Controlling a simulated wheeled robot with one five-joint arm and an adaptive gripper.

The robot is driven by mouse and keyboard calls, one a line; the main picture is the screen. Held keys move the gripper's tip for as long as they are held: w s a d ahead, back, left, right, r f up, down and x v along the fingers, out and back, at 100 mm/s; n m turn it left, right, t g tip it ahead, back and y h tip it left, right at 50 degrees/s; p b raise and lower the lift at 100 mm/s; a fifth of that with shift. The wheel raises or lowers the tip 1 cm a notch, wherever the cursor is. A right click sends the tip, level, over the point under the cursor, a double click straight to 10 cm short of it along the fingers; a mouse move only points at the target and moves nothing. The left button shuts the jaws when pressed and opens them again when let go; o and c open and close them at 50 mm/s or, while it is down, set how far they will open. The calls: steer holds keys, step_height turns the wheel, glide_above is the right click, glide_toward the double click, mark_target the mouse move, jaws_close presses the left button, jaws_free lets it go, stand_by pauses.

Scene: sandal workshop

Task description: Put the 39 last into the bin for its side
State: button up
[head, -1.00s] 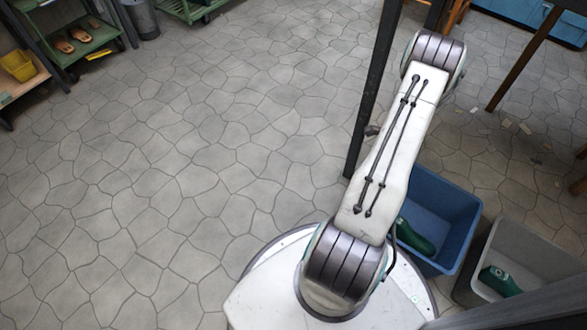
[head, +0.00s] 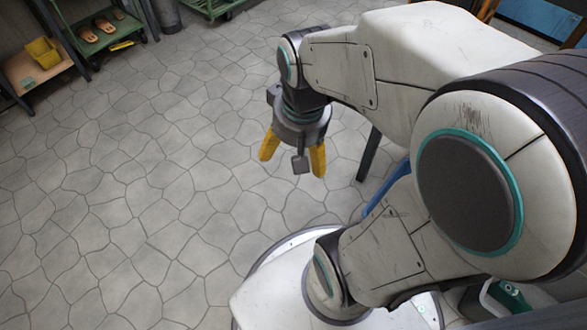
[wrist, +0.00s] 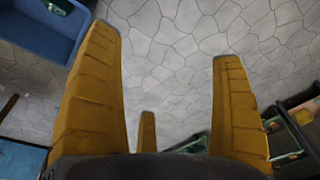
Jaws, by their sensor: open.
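My gripper (head: 292,160) hangs over bare floor, left of my base's far side, with its yellow fingers spread and nothing between them. The wrist view also shows the spread fingers (wrist: 165,48) with only floor between them. A blue bin (wrist: 30,32) is at the top left of the wrist view, with part of a green last (wrist: 60,6) inside. In the head view my arm hides most of this bin (head: 387,187). Another green last (head: 508,296) shows at the lower right, partly covered by my arm. No size number is readable on either last.
A shelf (head: 100,42) with sandals stands at the top left, beside a yellow container (head: 42,51). A green cart (head: 212,8) is at the top. A dark post (head: 368,155) stands behind my arm. The stone floor (head: 150,190) on the left is clear.

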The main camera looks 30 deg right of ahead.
steer(key=s+a+n, duration=0.2)
steer(key=s, duration=0.1)
steer(key=s+a+n, duration=0.1)
steer(key=shift+s+a+r, duration=0.1)
steer(key=shift+s+r, duration=0.25)
steer(key=shift+r, duration=0.1)
